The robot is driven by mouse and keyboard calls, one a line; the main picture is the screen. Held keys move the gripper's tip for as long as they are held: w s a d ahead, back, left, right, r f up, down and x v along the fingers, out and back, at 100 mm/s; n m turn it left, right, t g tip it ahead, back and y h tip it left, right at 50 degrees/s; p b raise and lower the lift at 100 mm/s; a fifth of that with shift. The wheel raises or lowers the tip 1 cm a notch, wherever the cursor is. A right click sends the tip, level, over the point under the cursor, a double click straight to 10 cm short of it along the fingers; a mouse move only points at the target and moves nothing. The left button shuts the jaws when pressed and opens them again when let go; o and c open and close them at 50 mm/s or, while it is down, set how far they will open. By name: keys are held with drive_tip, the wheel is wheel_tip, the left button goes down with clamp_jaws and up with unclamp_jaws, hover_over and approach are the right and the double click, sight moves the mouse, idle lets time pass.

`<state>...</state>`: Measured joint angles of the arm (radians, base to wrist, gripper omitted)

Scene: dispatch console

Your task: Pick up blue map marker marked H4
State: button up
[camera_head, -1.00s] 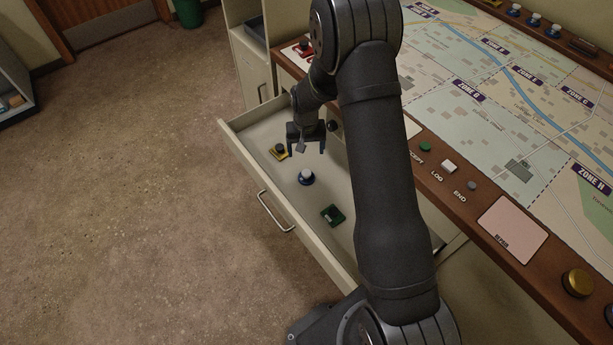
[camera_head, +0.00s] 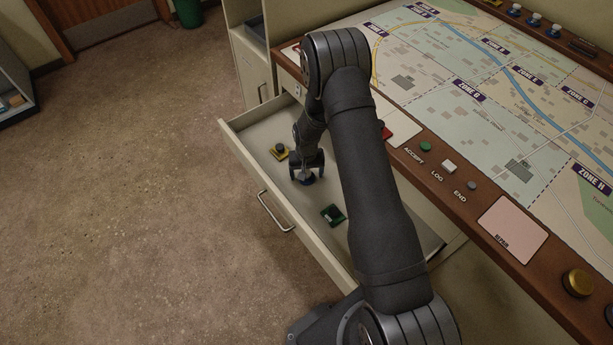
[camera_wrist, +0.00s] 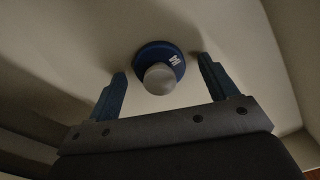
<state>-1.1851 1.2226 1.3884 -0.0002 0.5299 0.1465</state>
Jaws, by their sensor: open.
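The blue map marker (camera_wrist: 176,56) is a round blue base with a pale knob on top and white lettering on its rim, too blurred to read surely. It stands in the open drawer; in the head view the marker (camera_head: 307,182) is partly hidden by my gripper (camera_head: 307,175). In the wrist view my gripper (camera_wrist: 165,85) is open, with one blue finger to the left of the marker and one to the right. Gaps show between both fingers and the marker, and the fingertips point toward it.
The drawer's front wall (camera_head: 243,165) and the console's wooden edge (camera_head: 424,178) bound the space. Bare drawer floor surrounds the blue marker.

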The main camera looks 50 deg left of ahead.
drive_tip(key=shift+f, duration=0.2)
drive_tip(key=c, duration=1.1)
drive_tip(key=shift+o, duration=0.2)
drive_tip(key=shift+r, duration=0.1)
